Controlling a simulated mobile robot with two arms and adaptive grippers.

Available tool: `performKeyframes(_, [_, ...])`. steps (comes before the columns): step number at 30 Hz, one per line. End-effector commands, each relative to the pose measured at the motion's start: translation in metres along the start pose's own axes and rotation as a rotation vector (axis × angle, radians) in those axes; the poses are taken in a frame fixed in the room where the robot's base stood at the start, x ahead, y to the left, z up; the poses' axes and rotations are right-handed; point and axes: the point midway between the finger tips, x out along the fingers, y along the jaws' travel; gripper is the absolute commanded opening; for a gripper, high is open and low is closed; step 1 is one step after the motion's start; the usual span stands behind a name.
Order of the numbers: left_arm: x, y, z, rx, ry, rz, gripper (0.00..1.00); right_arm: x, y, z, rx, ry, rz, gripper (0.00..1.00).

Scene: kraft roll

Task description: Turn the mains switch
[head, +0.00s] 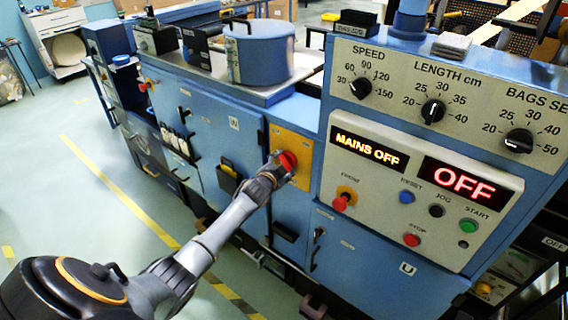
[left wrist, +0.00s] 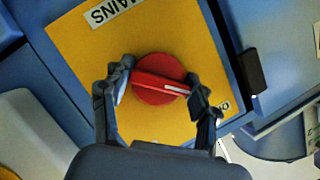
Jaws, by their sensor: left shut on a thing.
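The mains switch (head: 288,160) is a red round knob on a yellow plate (head: 302,146) on the blue machine's front. My left gripper (head: 280,164) is at the knob and partly covers it in the head view. In the left wrist view, the red knob (left wrist: 158,80) has a raised bar with a white line. The left gripper's two fingers (left wrist: 160,86) are shut on the bar from both sides. A label reading MAINS (left wrist: 112,10) sits above it. The yellow display (head: 368,148) reads MAINS OFF. My right gripper is not in view.
A grey panel with red OFF display (head: 457,182), a red emergency knob (head: 341,202), a green start button (head: 468,225) and a red stop button (head: 411,240) stands right of the switch. Dials sit above. A small black box (head: 227,178) hangs left of my gripper.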

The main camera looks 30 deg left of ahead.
Motion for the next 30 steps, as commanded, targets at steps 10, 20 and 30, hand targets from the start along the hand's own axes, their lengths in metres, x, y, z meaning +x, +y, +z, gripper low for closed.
performKeyframes(10, [0.0,0.001,0.0,-0.003,-0.001,0.001,0.83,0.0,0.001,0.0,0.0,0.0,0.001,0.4])
performKeyframes(20, [-0.006,0.001,0.001,-0.001,-0.001,0.001,0.83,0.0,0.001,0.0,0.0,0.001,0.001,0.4])
performKeyframes(30, [-0.06,0.001,0.001,-0.001,0.0,0.002,0.83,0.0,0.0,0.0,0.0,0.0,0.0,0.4])
